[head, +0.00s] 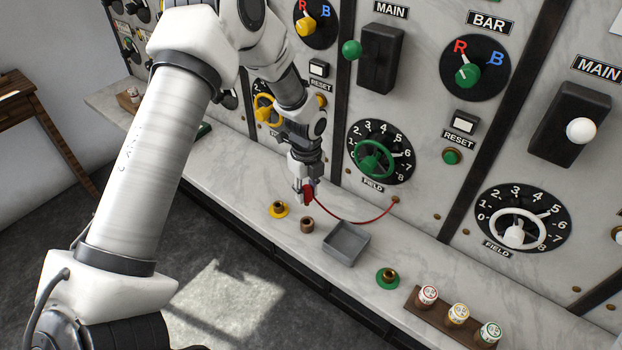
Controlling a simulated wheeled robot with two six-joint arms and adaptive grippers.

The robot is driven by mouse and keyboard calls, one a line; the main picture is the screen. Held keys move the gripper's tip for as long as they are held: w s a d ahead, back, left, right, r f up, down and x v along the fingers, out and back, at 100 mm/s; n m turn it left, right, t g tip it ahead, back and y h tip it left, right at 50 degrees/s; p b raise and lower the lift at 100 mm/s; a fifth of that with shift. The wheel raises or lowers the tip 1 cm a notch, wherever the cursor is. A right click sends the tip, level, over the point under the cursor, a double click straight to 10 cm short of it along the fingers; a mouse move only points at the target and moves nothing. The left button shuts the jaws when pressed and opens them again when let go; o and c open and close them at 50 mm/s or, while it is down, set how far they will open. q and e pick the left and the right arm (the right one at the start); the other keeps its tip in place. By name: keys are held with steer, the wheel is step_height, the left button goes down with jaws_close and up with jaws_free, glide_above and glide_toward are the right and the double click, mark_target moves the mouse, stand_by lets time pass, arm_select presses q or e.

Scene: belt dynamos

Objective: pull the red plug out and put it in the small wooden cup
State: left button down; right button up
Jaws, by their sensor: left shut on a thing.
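My left gripper (303,192) is shut on the red plug (308,195) and holds it above the marble ledge. The red cord (350,220) sags from the plug to a small brass fitting (395,200) on the panel. The small wooden cup (307,225) stands on the ledge just below the gripper and plug. The plug appears apart from the cup, though the exact gap is hard to judge. The fingers partly hide the plug. My right gripper is not in view.
A grey square tray (346,243) sits right of the cup. A yellow-based brass socket (278,209) is left of it. A green-based socket (387,277) and a wooden rack (440,322) with several capped jars are farther right. The marble panel with handwheels (374,158) rises behind.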

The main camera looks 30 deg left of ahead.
mark_target(306, 204)
arm_select(q)
steer(key=shift+s+d+r, duration=0.1)
steer(key=shift+s+r, duration=0.05)
steer(key=shift+s, duration=0.1)
step_height(306, 204, down, 5)
steer(key=b, duration=0.2)
steer(key=shift+w+b, duration=0.15)
steer(key=shift+b, duration=0.25)
steer(key=shift+w+f, duration=0.1)
steer(key=shift+f, duration=0.5)
steer(key=shift+r, duration=0.1)
stand_by(0.8)
steer(key=shift+f+b, duration=0.95)
steer(key=shift+f, duration=0.85)
